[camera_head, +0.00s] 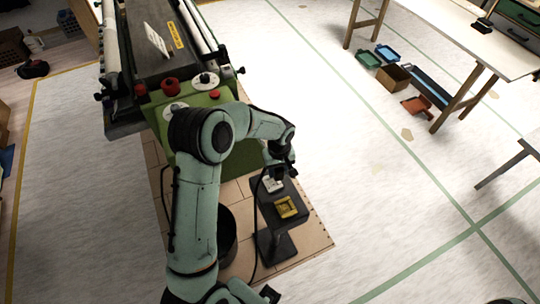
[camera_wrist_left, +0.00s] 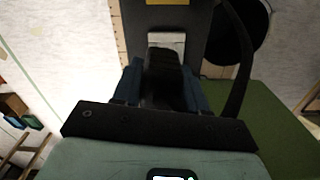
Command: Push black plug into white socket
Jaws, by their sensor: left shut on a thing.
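My left gripper (camera_head: 281,168) reaches over a small dark stand and points down at the white socket (camera_head: 272,184). In the left wrist view my left gripper (camera_wrist_left: 163,88) has its two bluish fingers shut on the black plug (camera_wrist_left: 163,70). The plug's far end overlaps the near part of the white socket (camera_wrist_left: 168,39). I cannot tell whether it touches the socket or sits a little above it. The gripper and plug hide the socket's near part. I do not make out my right gripper.
A yellow socket (camera_head: 286,207) lies beside the white one on the dark stand (camera_head: 265,216). A black cable (camera_wrist_left: 242,60) loops down past the gripper. The green machine (camera_head: 222,96) stands close behind the arm.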

